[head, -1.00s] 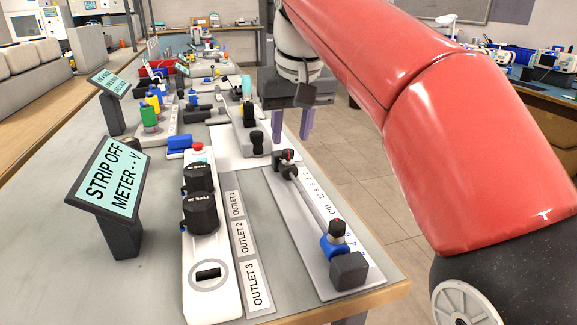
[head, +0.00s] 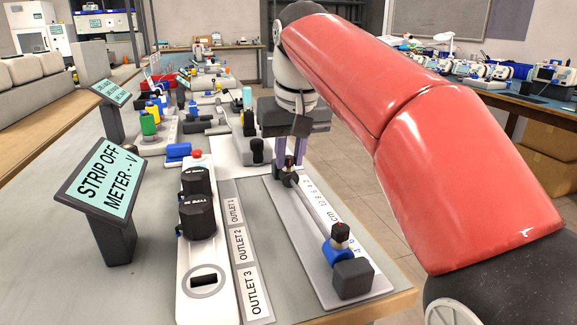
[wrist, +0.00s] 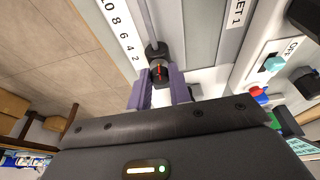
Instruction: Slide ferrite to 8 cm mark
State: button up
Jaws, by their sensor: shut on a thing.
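The likely ferrite is a small black piece with a red mark (wrist: 159,70) at the far end of the rail in the head view. My gripper (head: 291,164) has two purple fingers pointing down over it. In the wrist view the fingers (wrist: 160,86) stand on either side of the piece and are shut on it. A white scale strip (wrist: 122,32) runs beside the rod, and the piece sits beside its low-number end, near the 2. The 8 mark is farther along the strip. The fingers partly hide the piece in the head view.
At the rail's near end are a blue collar with a red-tipped black knob (head: 340,236) and a dark block (head: 352,278). A tilted sign (head: 104,180) stands farther left. The rod between the ends looks clear.

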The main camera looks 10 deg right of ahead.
jog(key=shift+s+d+b, duration=0.25)
jog(key=shift+s+b, duration=0.1)
jog(key=shift+s, duration=0.75)
jog(key=shift+s+d+b, duration=0.2)
jog(key=shift+s+b, duration=0.15)
jog(key=shift+s, duration=0.8)
jog(key=shift+s+d+b, duration=0.25)
jog(key=shift+s+b, duration=0.1)
jog(key=shift+s, duration=0.75)
jog(key=o, duration=0.9)
jog(key=shift+o, duration=0.2)
jog(key=shift+r, duration=0.1)
jog(key=shift+r+p, duration=2.45)
jog(key=shift+p, duration=0.15)
jog(key=shift+f, duration=0.1)
